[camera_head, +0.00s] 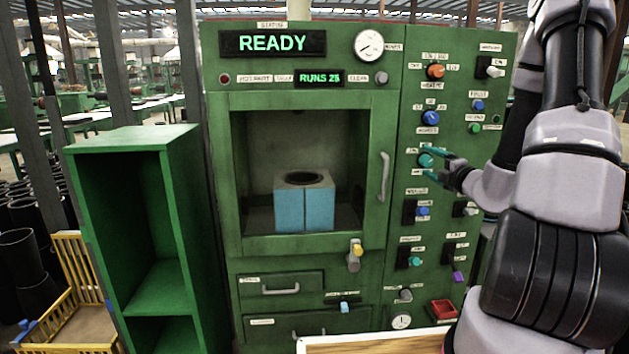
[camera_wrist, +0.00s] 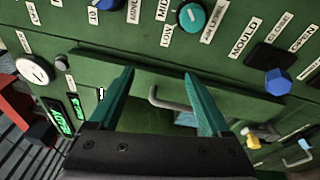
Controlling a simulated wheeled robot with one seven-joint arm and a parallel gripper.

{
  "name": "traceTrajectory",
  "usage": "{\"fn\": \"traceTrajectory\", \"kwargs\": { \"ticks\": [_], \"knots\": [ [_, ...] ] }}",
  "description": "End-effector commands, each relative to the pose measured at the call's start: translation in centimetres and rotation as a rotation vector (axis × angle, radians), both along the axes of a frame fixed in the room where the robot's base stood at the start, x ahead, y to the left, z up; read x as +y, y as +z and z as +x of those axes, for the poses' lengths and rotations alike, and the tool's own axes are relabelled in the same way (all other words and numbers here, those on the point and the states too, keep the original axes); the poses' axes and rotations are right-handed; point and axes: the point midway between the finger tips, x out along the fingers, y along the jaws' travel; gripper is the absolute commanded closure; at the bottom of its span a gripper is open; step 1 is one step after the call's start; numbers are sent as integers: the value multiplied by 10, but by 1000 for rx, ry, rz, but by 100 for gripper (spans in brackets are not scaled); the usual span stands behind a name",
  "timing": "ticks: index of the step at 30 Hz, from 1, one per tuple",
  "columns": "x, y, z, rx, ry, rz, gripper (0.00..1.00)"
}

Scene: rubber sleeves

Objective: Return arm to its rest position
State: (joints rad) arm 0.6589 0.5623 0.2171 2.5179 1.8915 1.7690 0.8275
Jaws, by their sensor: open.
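My gripper (camera_head: 432,165) is in front of the right-hand control panel of the green machine (camera_head: 300,87), beside a teal knob (camera_head: 425,160). In the wrist view my gripper (camera_wrist: 160,90) shows two teal fingers spread apart with nothing between them. Past the fingers are the machine's green door and its handle (camera_wrist: 168,98). In the wrist view a teal knob (camera_wrist: 191,17) lies above the fingers, apart from them. My arm comes in from the right edge of the head view and hides part of the panel.
The machine's display (camera_head: 265,43) reads READY. A blue block with a round opening (camera_head: 304,205) sits in the window chamber. A green shelf (camera_head: 135,150) stands left. A yellow crate (camera_head: 75,265) is at lower left. Knobs and switches, such as a blue one (camera_wrist: 278,81), stick out near my gripper.

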Motion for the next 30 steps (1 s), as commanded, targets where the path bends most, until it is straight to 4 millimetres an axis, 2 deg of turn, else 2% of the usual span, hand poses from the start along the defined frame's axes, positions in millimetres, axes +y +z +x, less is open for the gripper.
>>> {"fn": "traceTrajectory", "kwargs": {
  "ticks": [1, 2, 3, 6, 9, 12, 15, 17, 21, 24, 25, 30],
  "knots": [
    [29, 22, -2, -40, 104, -98, 19],
    [47, 33, -6, -65, 172, -165, 19],
    [73, 48, -13, -104, 270, -268, 19],
    [134, 76, -43, -218, 513, -544, 19],
    [181, 92, -83, -350, 737, -828, 19],
    [211, 99, -126, -500, 938, -1124, 19],
    [225, 101, -167, -667, 1118, -1428, 19],
    [226, 102, -189, -773, 1215, -1616, 19],
    [211, 106, -229, -1032, 1401, -2063, 19],
    [191, 116, -247, -1213, 1498, -2387, 19],
    [184, 120, -250, 1239, -1492, 2435, 19],
    [152, 147, -262, 1078, -1166, 2132, 19]
  ]
}}
